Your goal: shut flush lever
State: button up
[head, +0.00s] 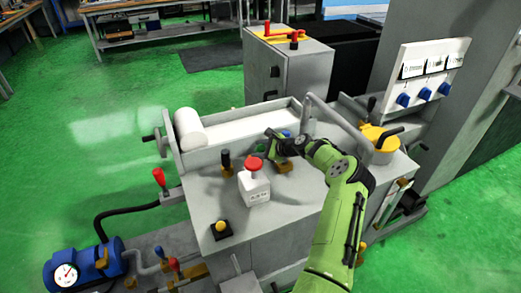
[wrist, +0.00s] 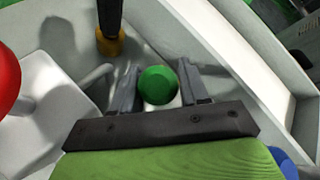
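A lever with a round green knob (wrist: 158,85) sits between the two fingers of my gripper (wrist: 160,88) in the wrist view. I take it to be the flush lever; no label shows. The fingers are apart, one on each side of the knob, with almost no room left; I cannot tell whether they touch it. In the head view my gripper (head: 272,135) is low over the grey machine top, near the trough, and my green arm reaches in from the lower right. The lever's stem and base are mostly hidden.
A black-handled lever with a yellow base (head: 225,162) stands left of my gripper. A white box with a red button (head: 254,163) stands just in front. A bent grey bar (head: 335,118) and a yellow lidded part (head: 380,137) are to the right. The white roller (head: 188,128) lies behind left.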

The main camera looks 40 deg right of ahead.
jog(key=p+v, duration=0.3)
jog(key=v, duration=1.2)
jog(key=shift+s+r, duration=0.2)
jog(key=shift+s, duration=0.1)
jog(key=shift+o, duration=0.5)
